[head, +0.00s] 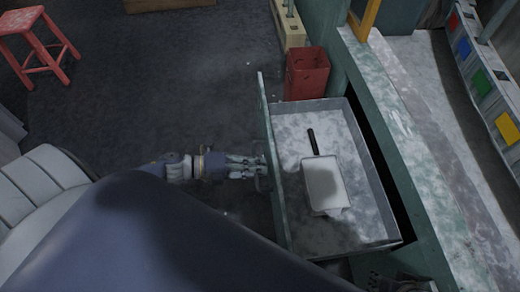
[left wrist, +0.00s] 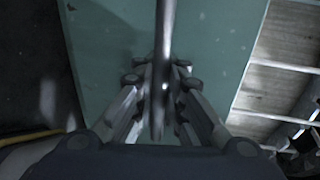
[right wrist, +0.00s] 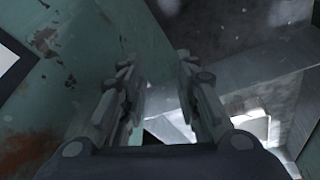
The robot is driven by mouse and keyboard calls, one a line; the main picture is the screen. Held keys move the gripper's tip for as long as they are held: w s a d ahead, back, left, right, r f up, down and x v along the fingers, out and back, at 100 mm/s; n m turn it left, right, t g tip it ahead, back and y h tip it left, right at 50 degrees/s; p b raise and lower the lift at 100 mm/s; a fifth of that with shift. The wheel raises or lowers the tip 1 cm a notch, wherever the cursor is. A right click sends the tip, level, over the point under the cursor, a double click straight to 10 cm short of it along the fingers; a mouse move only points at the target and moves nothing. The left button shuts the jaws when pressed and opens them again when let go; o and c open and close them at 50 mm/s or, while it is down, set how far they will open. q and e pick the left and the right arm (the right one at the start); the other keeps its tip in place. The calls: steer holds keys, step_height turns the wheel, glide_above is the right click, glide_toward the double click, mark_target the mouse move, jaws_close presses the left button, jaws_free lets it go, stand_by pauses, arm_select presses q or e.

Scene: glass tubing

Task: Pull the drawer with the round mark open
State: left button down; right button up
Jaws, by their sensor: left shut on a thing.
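A teal-fronted drawer (head: 373,150) stands open from the green cabinet, with its grey metal tray showing in the head view. Its front (left wrist: 110,40) fills the middle of the left wrist view. No round mark is visible on it from here. My left gripper (head: 258,170) is shut on the drawer's metal bar handle (left wrist: 162,60), with a finger on each side of the bar. My right gripper (right wrist: 157,75) is open and empty, close to a worn green surface. It also shows at the lower right of the head view, beside the drawer's near end.
A flat white plate-like tool (head: 325,185) with a dark handle lies in the drawer. A red bin (head: 306,74) stands just beyond the drawer's far end. A red stool (head: 38,45) is far left. The dark floor left of the drawer front is clear.

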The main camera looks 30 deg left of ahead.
arm_select(q)
steer(key=shift+w+r, duration=0.1)
steer(key=c, duration=1.7)
jaws_free()
steer(key=v, duration=1.2)
